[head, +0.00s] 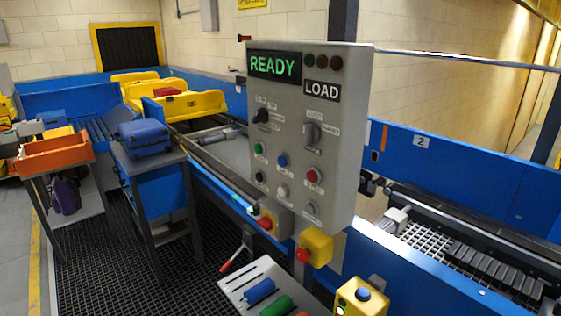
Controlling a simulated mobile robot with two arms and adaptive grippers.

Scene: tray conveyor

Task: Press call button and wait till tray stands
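A grey control panel (335,110) stands in the middle. Its display (274,67) reads READY in green, and a LOAD sign (321,91) is beside it. I cannot read which one is the call button. Neither gripper is in view.
A blue suitcase (144,139) lies on a stand at left, near an orange bin (53,154). A yellow box with a red button (303,255) is below the panel. A sloped plate (258,276) with coloured handles is at the bottom. Blue conveyor walls (470,175) run right.

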